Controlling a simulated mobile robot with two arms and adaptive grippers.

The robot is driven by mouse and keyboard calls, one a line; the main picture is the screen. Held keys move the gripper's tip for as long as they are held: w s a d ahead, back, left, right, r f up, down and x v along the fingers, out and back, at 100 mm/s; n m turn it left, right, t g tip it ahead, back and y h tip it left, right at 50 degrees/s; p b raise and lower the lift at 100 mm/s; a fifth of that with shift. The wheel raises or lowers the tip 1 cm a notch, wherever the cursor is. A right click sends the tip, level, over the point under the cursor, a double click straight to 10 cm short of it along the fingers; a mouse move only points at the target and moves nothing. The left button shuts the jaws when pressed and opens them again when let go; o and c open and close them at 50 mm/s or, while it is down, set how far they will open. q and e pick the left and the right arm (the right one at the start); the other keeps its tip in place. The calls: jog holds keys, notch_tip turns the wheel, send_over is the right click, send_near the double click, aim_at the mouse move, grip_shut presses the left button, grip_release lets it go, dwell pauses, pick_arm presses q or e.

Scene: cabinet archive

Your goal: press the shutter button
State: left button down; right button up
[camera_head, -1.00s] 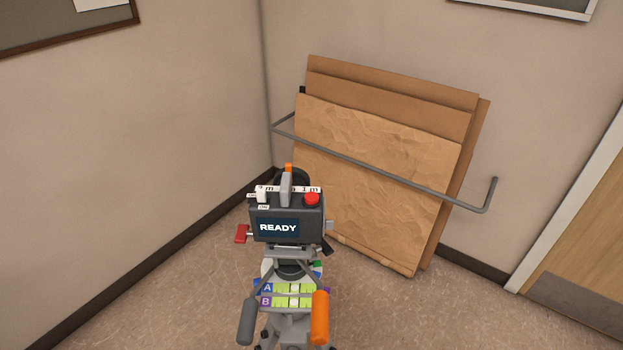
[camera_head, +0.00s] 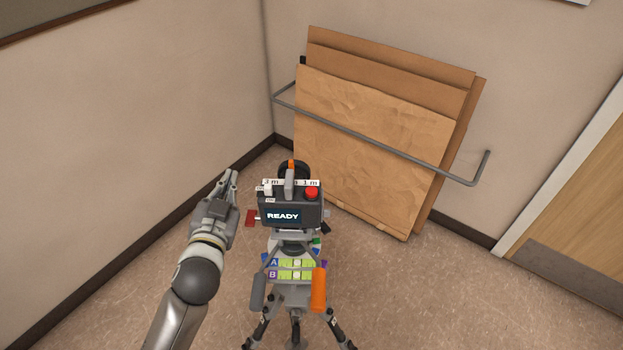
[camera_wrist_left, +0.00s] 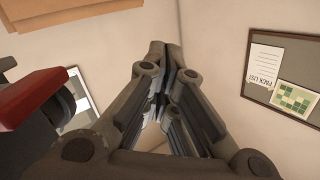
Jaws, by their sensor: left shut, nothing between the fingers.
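A dark camera-like device (camera_head: 290,206) stands on a grey tripod (camera_head: 263,328) and its screen reads READY. A round red button (camera_head: 311,192) sits on its top right. A red tab (camera_head: 251,218) sticks out from its left side; a red part also shows large at the left of the left wrist view (camera_wrist_left: 38,97). My left gripper (camera_head: 232,174) is shut and empty, just left of the device and apart from the red button. Its closed fingers (camera_wrist_left: 170,62) point up in the left wrist view. My right gripper is not in view.
Large cardboard sheets (camera_head: 375,140) lean on the wall behind a grey rail (camera_head: 385,145). An orange handle (camera_head: 319,290) and a grey handle (camera_head: 258,292) stick out toward me below the device. A wooden door (camera_head: 580,225) is at right. The floor around the tripod is clear.

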pick_arm(q)
jog(key=d+r+m+t+h, duration=0.2)
jog(key=d+r+m+h, duration=0.3)
jog(key=r, duration=0.6)
jog(key=d+r+m+t+h, duration=0.3)
jog(key=d+r+m+h, duration=0.15)
jog(key=r, duration=0.65)
jog(key=s+d+r+m+g+h+p, duration=0.1)
jog(key=s+d+r+m+g+h, duration=0.65)
jog(key=m+h, duration=0.4)
jog(key=s+d+f+m+g+y, duration=0.2)
jog(key=s+d+m+g, duration=0.5)
jog(key=m+g, duration=0.55)
jog(key=w+a+f+t+y+p, duration=0.1)
jog(key=w+a+f+t+y, duration=0.2)
jog(key=w+a+f+y, duration=0.4)
jog(key=w+y, duration=0.1)
jog(key=y, duration=0.4)
jog(key=shift+a+t+p, duration=0.15)
jog(key=shift+t+p, duration=0.15)
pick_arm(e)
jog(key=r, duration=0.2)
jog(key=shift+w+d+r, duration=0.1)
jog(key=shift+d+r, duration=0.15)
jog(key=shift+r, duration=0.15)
pick_arm(q)
jog(key=shift+w+f, duration=0.1)
jog(key=shift+f, duration=0.05)
